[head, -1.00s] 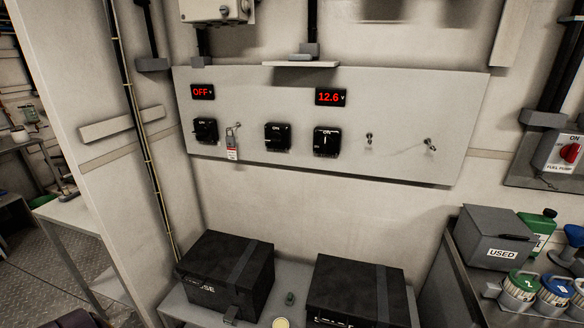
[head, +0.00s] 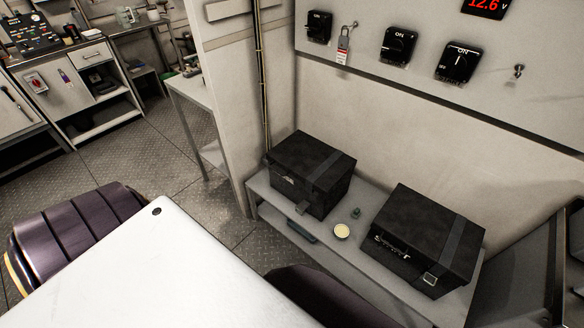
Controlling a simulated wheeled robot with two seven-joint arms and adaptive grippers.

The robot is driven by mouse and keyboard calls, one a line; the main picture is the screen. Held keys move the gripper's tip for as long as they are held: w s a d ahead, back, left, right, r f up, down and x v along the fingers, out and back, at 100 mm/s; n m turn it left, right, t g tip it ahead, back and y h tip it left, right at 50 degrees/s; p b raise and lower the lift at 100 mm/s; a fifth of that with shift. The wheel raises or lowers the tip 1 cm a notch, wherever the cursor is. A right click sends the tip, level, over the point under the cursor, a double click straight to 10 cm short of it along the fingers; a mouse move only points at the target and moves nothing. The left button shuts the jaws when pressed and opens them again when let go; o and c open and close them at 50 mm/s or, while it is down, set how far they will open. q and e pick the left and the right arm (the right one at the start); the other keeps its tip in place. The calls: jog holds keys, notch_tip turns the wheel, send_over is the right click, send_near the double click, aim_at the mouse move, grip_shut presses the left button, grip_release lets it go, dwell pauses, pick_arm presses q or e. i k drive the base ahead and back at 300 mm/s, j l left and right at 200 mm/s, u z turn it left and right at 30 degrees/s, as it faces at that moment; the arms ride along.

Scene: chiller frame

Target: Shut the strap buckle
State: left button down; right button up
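Two black boxes stand on a low grey shelf (head: 268,204), each with a dark strap over its lid. The left box (head: 303,160) has a strap (head: 330,172) whose end piece (head: 302,208) sticks out low at its front. The right box (head: 412,225) has a strap (head: 455,243) running down its front to a pale-rimmed buckle (head: 430,280). I cannot tell from here whether either buckle is fastened. Neither of my grippers is in view.
A small round cream-coloured pot (head: 342,231) and a small green item (head: 356,212) sit between the boxes. A panel with black rotary switches (head: 398,44) is on the wall above. Diamond-plate floor (head: 160,145) is open at left.

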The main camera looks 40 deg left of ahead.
aim_at(304, 206)
jog(key=u, duration=0.95)
jog(key=k+j+z, duration=0.1)
jog(key=k+j, duration=0.15)
jog(key=k, duration=0.05)
